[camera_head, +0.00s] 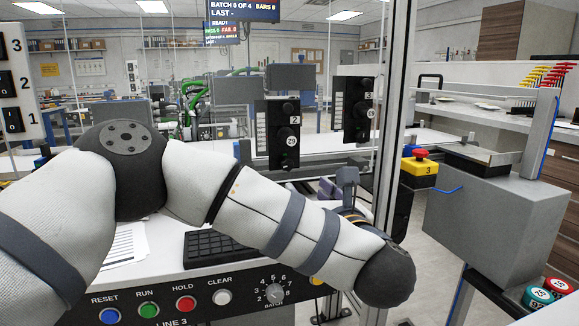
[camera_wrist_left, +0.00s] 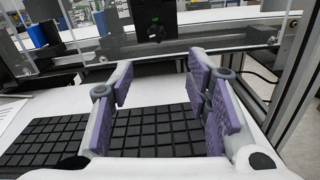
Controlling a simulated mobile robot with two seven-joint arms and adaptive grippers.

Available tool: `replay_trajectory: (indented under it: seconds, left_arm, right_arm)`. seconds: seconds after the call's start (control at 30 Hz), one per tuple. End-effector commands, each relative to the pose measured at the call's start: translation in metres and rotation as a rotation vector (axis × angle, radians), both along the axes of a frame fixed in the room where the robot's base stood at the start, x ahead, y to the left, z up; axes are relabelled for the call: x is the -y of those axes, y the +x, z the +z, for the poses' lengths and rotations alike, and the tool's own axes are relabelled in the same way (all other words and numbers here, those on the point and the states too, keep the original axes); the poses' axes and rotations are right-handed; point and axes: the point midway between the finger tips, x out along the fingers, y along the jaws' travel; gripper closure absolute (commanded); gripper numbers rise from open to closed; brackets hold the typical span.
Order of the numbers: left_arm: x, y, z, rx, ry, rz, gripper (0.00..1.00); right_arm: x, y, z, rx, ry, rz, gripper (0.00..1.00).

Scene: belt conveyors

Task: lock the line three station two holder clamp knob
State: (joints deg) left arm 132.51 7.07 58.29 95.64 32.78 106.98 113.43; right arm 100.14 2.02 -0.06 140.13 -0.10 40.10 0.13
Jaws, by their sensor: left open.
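The black station unit marked 2 (camera_head: 262,135) stands behind the desk in the head view, with round black knobs and a small green light on its front. I cannot tell which knob is the holder clamp knob or whether it is locked. My right gripper is not in view.
A similar unit marked 3 (camera_head: 354,103) stands to the right. The line 3 panel (camera_head: 190,303) with buttons and a batch dial is at the front. The keyboard (camera_head: 215,246) lies on the desk. A metal post (camera_head: 394,120) and a grey box (camera_head: 490,225) are at right.

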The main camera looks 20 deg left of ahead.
Motion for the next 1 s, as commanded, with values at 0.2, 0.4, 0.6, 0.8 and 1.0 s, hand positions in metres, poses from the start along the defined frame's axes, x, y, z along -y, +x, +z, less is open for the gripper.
replay_trajectory:
  seconds: [0.2, 0.4, 0.6, 0.8, 1.0]
  left_arm:
    - [-0.012, 0.015, 0.006, 0.024, -0.029, 0.018, 0.56]
    - [-0.042, 0.058, 0.005, 0.024, -0.027, 0.017, 0.56]
    - [-0.062, 0.09, 0.003, 0.02, -0.026, 0.014, 0.56]
    - [-0.068, 0.1, 0.004, 0.02, -0.024, 0.011, 0.56]
    - [-0.068, 0.099, 0.004, 0.02, -0.024, 0.011, 0.6]
  right_arm:
    - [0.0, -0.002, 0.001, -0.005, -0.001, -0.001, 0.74]
    - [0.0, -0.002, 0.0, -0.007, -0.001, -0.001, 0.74]
    - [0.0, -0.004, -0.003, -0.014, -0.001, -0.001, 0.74]
    - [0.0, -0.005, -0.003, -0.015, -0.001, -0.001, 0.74]
    - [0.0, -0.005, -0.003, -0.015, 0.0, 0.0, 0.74]
